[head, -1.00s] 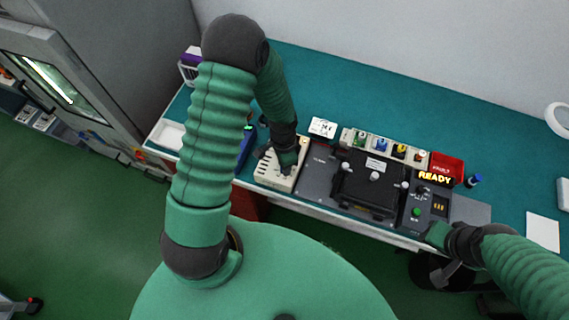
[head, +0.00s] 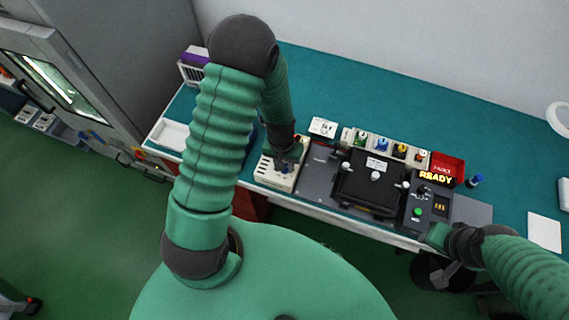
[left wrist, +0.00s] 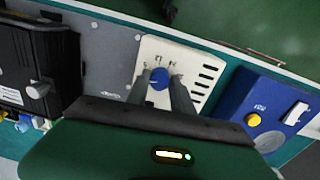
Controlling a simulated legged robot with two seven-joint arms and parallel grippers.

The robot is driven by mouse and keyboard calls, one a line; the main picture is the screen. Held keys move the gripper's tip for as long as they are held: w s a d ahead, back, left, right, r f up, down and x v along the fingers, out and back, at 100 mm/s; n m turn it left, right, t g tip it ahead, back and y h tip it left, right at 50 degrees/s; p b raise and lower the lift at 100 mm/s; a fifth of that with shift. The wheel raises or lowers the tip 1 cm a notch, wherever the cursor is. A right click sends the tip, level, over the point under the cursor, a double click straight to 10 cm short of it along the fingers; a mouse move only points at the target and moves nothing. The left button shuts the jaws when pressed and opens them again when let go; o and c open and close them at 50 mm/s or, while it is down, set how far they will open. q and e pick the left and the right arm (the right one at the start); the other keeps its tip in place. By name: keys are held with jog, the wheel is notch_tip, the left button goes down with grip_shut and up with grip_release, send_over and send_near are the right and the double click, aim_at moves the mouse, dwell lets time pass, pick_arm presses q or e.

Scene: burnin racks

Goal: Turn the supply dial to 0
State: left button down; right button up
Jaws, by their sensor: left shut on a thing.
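The supply dial is a round blue knob (left wrist: 159,76) on a cream box (left wrist: 150,52) with dark slots; the box also shows in the head view (head: 267,176). Small marks ring the dial, too small to read surely. My left gripper (left wrist: 161,84) is shut on the dial, one finger on each side of it. In the head view the left gripper (head: 285,160) comes down onto the box from above and partly hides the dial. My right gripper (head: 436,236) is near the bench's front edge, apart from the dial; its jaws are not clear.
A black fixture (head: 368,188) stands right of the cream box, beside a panel reading READY (head: 436,178). A blue box with a yellow button (left wrist: 253,119) and a white switch stands on the other side. A red tray (head: 447,166) lies behind. The back of the teal bench is mostly clear.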

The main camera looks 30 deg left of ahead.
pick_arm(q)
jog(key=shift+w+a+r+n, duration=0.1)
jog(key=shift+w+n, duration=0.2)
jog(key=shift+n, duration=0.4)
jog(key=c, duration=1.5)
grip_release()
jog(key=o, duration=0.4)
jog(key=shift+s, duration=0.1)
notch_tip(320, 180, up, 16)
jog(key=b, duration=0.1)
jog(key=shift+s+a+r+b, duration=0.15)
jog(key=shift+a+r+b, duration=0.1)
jog(key=shift+a+b, duration=0.05)
